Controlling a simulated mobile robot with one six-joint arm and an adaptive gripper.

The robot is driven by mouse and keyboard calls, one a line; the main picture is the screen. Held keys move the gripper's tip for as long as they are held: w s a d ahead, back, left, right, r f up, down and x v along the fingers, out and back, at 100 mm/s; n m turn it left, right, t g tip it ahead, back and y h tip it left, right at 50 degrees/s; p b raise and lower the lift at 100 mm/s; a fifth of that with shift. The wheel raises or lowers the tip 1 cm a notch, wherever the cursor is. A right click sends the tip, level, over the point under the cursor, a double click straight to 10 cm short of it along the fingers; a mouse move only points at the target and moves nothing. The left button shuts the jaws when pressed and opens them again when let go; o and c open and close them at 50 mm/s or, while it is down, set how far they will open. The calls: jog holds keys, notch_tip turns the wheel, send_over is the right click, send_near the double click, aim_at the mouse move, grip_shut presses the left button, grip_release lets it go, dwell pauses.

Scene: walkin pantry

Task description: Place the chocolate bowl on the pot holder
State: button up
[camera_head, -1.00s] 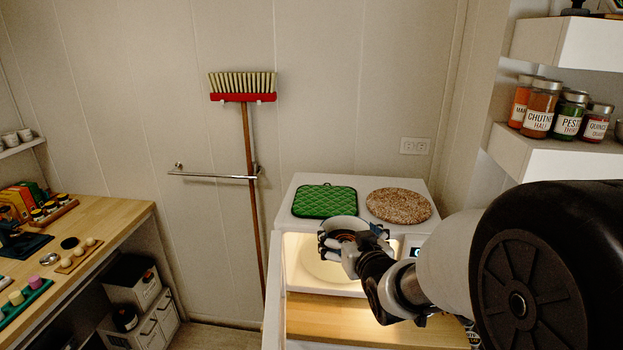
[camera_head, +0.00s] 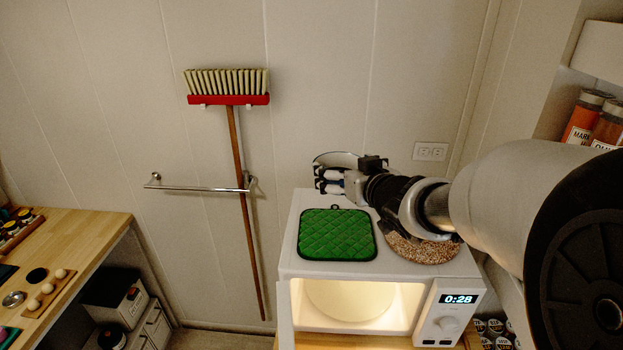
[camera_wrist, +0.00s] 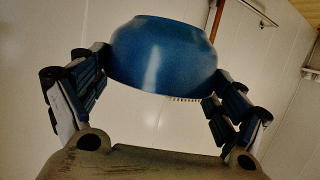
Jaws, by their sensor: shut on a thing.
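The chocolate bowl (camera_wrist: 163,55) shows a shiny blue outside in the wrist view, between my fingers. In the head view only its rim (camera_head: 336,158) shows behind my gripper, and its contents cannot be made out. My gripper (camera_head: 328,180) is shut on the bowl and holds it raised, against the wall behind in the picture. The green quilted pot holder (camera_head: 337,236) lies flat and bare on top of the white microwave (camera_head: 290,262). In the picture, my gripper and the bowl are just above its far edge.
A round speckled trivet (camera_head: 425,250) lies right of the pot holder, partly hidden by my arm. The microwave is lit inside and its display reads 0:28. A broom (camera_head: 238,150) and a rail (camera_head: 200,188) hang on the wall. Jars (camera_head: 590,120) stand on the right shelf.

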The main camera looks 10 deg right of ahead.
notch_tip(320, 180, down, 12)
jog(key=b, duration=0.4)
jog(key=shift+w+f, duration=0.15)
jog(key=shift+f, duration=0.05)
jog(key=shift+f, duration=0.2)
jog(key=o, duration=0.9)
jog(key=shift+f, duration=0.15)
jog(key=shift+c, duration=0.2)
jog(key=shift+o, duration=1.1)
